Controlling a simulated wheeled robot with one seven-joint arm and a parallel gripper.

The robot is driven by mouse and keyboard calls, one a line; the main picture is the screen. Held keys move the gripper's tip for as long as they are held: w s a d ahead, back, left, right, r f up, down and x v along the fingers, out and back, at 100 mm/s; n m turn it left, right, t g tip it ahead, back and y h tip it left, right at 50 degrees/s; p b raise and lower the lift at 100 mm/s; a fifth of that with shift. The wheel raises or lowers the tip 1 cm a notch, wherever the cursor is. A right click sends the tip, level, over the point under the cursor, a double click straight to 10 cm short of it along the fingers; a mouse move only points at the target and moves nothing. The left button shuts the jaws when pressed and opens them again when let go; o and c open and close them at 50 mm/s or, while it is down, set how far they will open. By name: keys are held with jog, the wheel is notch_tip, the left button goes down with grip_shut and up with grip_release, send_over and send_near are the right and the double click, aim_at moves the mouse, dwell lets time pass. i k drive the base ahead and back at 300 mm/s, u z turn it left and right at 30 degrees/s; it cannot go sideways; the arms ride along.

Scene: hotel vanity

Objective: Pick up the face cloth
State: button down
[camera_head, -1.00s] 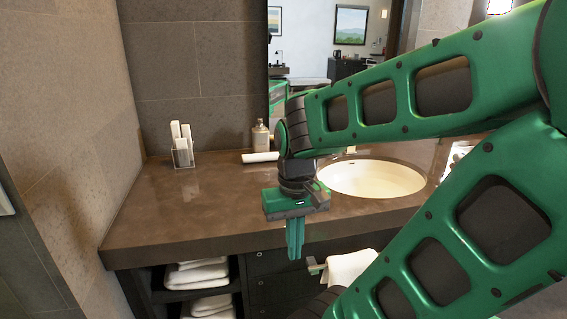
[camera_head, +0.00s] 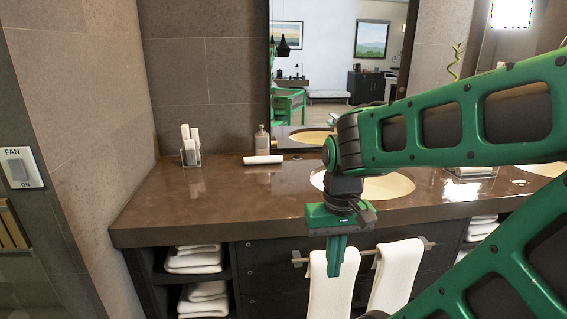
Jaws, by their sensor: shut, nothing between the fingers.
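A small white roll (camera_head: 262,160), which looks like rolled cloth, lies on the brown counter beside the soap bottle. Two white cloths hang side by side over a bar on the vanity front, a left one (camera_head: 330,295) and a right one (camera_head: 397,272). I cannot tell for sure which of these is the face cloth. My gripper (camera_head: 336,268) points down with its green fingers shut and empty. In the picture it overlaps the left hanging cloth and hides part of it; I cannot tell whether it touches. The white roll is behind it, to the left.
The brown counter (camera_head: 200,208) has bare space at its left. A clear holder (camera_head: 191,157), a soap bottle (camera_head: 262,140) and a sink (camera_head: 385,187) are on it. Folded white towels (camera_head: 197,258) fill open shelves below. My arm blocks much of the right side.

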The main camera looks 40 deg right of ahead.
aim_at(271, 158)
jog(key=z, duration=0.75)
jog(key=i, duration=1)
jog(key=z, duration=0.05)
jog(key=k, duration=0.45)
jog(key=z, duration=2.95)
